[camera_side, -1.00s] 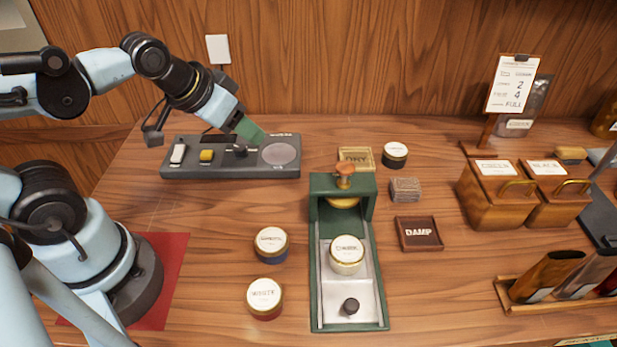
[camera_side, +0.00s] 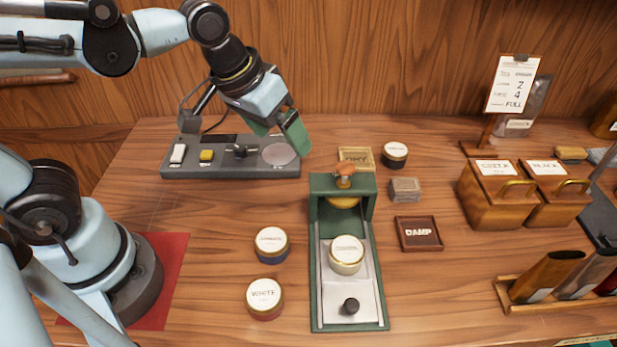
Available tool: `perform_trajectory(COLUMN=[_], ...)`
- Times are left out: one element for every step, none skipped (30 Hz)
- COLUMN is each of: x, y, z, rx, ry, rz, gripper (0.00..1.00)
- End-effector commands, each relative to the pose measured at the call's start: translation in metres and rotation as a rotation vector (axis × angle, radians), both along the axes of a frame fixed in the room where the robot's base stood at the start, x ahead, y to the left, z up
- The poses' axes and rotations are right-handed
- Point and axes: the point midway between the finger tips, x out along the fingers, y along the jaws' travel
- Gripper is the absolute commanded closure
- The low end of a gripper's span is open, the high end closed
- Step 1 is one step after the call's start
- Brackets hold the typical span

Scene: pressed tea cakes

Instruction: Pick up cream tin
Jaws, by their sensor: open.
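A cream-coloured tin (camera_side: 346,262) with a white labelled lid stands upright on the metal bed of the green press (camera_side: 315,270), in front of the press's upright frame. My gripper (camera_side: 278,139) is open and empty, with green fingers. It is in the air above the right end of the grey console, up and to the left of the tin and well apart from it.
The grey console (camera_side: 215,172) lies behind. Wooden boxes (camera_side: 490,215) stand farther right.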

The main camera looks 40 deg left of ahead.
Motion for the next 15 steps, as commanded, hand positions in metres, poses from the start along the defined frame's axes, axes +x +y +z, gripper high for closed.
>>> perform_trajectory(x=[0.004, 0.005, 0.006, 0.006, 0.006, 0.006, 0.005, 0.004, 0.002, 0.001, -0.001, -0.003, -0.005, -0.006, -0.008], y=[-0.020, -0.030, -0.044, -0.054, -0.065, -0.079, -0.089, -0.099, -0.112, -0.121, -0.128, -0.138, -0.144, -0.149, -0.156], z=[0.002, 0.003, 0.003, 0.003, 0.003, 0.002, 0.001, 0.000, -0.001, -0.002, -0.003, -0.005, -0.006, -0.007, -0.008], rx=[-0.010, -0.015, -0.019, -0.019, -0.017, -0.014, -0.010, -0.005, 0.005, 0.012, 0.020, 0.030, 0.037, 0.044, 0.051], ry=[0.046, 0.075, 0.113, 0.142, 0.170, 0.207, 0.233, 0.257, 0.286, 0.307, 0.325, 0.346, 0.359, 0.371, 0.382], rz=[-0.003, 0.001, 0.010, 0.017, 0.024, 0.034, 0.041, 0.050, 0.061, 0.069, 0.078, 0.088, 0.095, 0.102, 0.108], gripper=[0.12, 0.12, 0.12, 0.12, 0.12, 0.12, 0.12, 0.12, 0.12, 0.12, 0.12, 0.12, 0.12, 0.12, 0.12])
